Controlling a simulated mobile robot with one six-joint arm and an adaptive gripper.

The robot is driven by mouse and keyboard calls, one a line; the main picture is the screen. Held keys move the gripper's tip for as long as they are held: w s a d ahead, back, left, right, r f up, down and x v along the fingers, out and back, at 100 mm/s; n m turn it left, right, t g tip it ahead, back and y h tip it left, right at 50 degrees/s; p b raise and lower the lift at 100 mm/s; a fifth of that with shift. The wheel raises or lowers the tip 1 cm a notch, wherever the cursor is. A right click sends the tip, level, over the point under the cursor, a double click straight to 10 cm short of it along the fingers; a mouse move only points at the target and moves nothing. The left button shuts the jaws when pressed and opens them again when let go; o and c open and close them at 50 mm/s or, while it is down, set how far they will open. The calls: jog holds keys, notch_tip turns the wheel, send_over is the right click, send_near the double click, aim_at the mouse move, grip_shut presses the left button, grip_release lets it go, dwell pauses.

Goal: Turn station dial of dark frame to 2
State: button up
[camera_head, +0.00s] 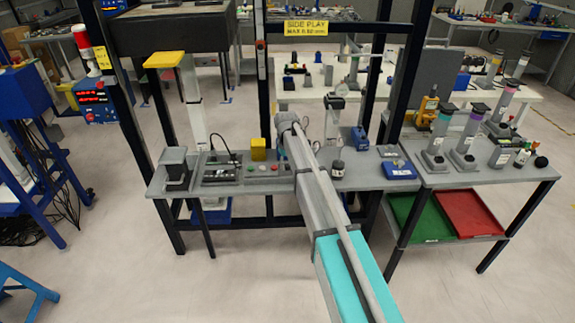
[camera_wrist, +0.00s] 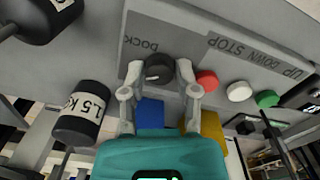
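The station dial (camera_wrist: 158,72) is a dark round knob on a grey panel (camera_wrist: 220,62), by the label "DOCK" in the wrist view. My gripper (camera_wrist: 159,68) is open, with one finger on each side of the knob. A narrow gap seems to show at both sides; whether a finger touches it I cannot tell. The dial's setting and any numbers are not readable. In the head view the dark frame (camera_head: 264,75) rises from the grey bench, with a yellow "SIDE PLAY" sign across it. My arm hides the dial and my gripper there.
Red (camera_wrist: 206,80), white (camera_wrist: 239,91) and green (camera_wrist: 267,99) buttons sit right of the dial. A black 1.5 kg weight (camera_wrist: 82,112) stands at the left. A blue block (camera_wrist: 150,112) and a yellow block (camera_wrist: 211,128) are close to my fingers. Green (camera_head: 420,216) and red (camera_head: 468,213) trays lie under the right bench.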

aim_at(287, 165)
jog(key=shift+o, duration=1.4)
jog(key=shift+m, duration=0.4)
jog(key=m, duration=0.5)
jog(key=shift+m, duration=0.3)
jog(key=m, duration=0.5)
jog(key=shift+m, duration=0.4)
notch_tip(287, 165, up, 14)
jog(key=p, duration=1.4)
jog(key=s+d+f+n+b, duration=0.2)
jog(key=s+d, duration=0.1)
jog(key=s, duration=0.6)
jog(key=s+d+f+n+b, duration=0.1)
jog(key=s+d, duration=0.3)
jog(key=s, duration=0.6)
jog(key=s+d+f+n+b, duration=0.2)
jog(key=s+d+n, duration=0.1)
jog(key=s, duration=0.7)
jog(key=shift+d+f+n+b, duration=0.3)
jog(key=shift+n, duration=0.2)
